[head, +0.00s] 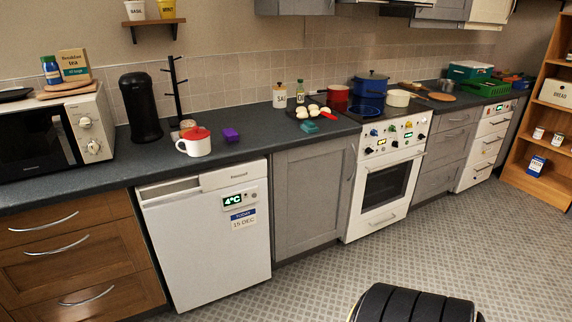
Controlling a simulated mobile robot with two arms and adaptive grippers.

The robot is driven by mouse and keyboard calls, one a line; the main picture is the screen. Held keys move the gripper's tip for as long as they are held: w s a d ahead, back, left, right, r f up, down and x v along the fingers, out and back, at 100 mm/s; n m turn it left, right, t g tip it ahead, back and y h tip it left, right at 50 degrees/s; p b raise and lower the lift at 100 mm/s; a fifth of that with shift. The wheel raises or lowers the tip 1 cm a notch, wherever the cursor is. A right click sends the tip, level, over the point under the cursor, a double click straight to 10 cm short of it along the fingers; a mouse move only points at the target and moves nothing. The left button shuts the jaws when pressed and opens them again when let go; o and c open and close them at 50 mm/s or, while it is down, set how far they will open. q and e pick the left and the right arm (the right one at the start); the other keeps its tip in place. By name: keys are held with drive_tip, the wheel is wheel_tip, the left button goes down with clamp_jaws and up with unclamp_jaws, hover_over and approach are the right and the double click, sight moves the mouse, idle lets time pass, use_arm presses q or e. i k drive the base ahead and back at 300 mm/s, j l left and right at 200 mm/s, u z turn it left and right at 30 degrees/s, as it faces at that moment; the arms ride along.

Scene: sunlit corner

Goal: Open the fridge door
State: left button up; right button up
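A white under-counter fridge (205,245) stands below the dark worktop, left of centre in the head view. It has a small display reading 4°C (233,200) and a date label (243,219) on its front. The top of its front has a recessed part at the left and a raised panel at the right. Its door looks shut. Neither of my grippers shows in this view.
Brown wooden drawers (75,258) stand left of the fridge, a grey cupboard (308,200) and a white oven (387,190) to its right. A black ribbed rounded object (415,304) shows at the bottom edge.

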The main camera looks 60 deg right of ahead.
sight(210, 242)
drive_tip(key=z, duration=1.5)
drive_tip(key=i+j, duration=0.25)
drive_tip(key=i+j+u, duration=0.05)
